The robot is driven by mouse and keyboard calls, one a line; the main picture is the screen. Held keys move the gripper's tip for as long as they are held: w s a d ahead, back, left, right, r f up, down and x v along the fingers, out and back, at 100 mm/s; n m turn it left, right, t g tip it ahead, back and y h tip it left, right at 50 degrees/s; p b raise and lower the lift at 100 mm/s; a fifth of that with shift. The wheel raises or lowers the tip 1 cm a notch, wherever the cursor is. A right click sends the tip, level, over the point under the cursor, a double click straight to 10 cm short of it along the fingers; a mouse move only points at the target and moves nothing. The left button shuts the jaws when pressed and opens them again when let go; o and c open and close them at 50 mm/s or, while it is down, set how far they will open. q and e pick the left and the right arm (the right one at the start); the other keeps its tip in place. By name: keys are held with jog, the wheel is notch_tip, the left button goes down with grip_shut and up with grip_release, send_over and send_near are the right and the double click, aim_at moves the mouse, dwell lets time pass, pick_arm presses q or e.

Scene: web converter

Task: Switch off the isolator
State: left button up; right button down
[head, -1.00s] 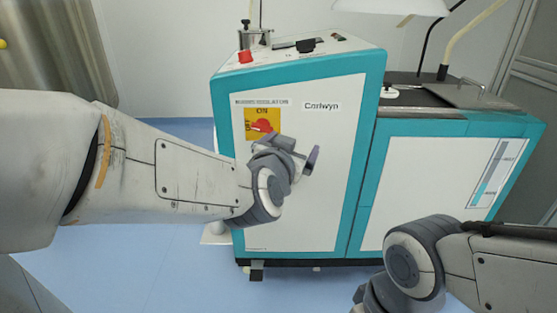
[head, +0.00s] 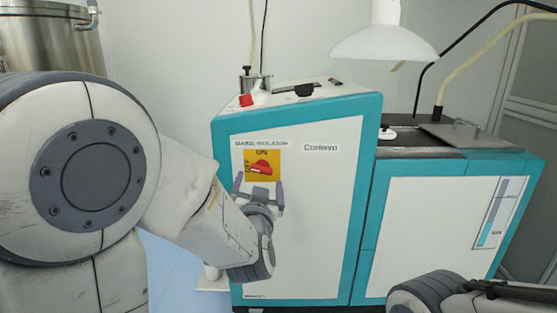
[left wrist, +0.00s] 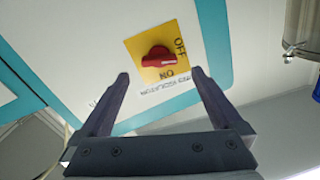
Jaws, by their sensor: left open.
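The isolator is a red rotary handle (head: 260,168) on a yellow plate (head: 277,154) on the white front panel of the machine. "ON" is printed above the handle in the head view. My left gripper (head: 258,187) is open and empty, just below the handle in the head view. In the left wrist view its fingertips (left wrist: 160,74) are spread to either side of the handle, apparently short of it. My right gripper is out of view.
A red button (head: 246,100) sits on the machine's sloped top. A white lamp shade (head: 384,42) hangs above the lower teal-edged cabinet (head: 420,215) at right. A steel vessel (head: 45,38) stands at the back left. My right arm is at lower right.

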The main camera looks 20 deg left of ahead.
aim_at(262, 172)
pick_arm(q)
jog(key=p+x, duration=0.3)
jog(key=shift+w+a+r, duration=0.1)
jog(key=shift+w, duration=0.1)
jog(key=shift+w+a+f+b, duration=0.1)
jog(key=shift+w+f+b, duration=0.1)
jog(key=shift+w, duration=0.25)
jog(key=shift+w+a+f+b, duration=0.1)
jog(key=shift+w+a+b, duration=0.1)
jog(key=shift+w, duration=0.25)
jog(key=shift+w+r, duration=0.15)
jog(key=shift+w, duration=0.1)
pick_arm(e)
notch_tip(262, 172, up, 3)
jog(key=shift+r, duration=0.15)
pick_arm(q)
jog(key=c, duration=1.3)
jog(key=shift+n+b, duration=0.6)
jog(key=shift+n, duration=0.1)
jog(key=shift+n+b, duration=0.4)
jog(key=shift+n, duration=0.5)
jog(key=shift+c, duration=0.2)
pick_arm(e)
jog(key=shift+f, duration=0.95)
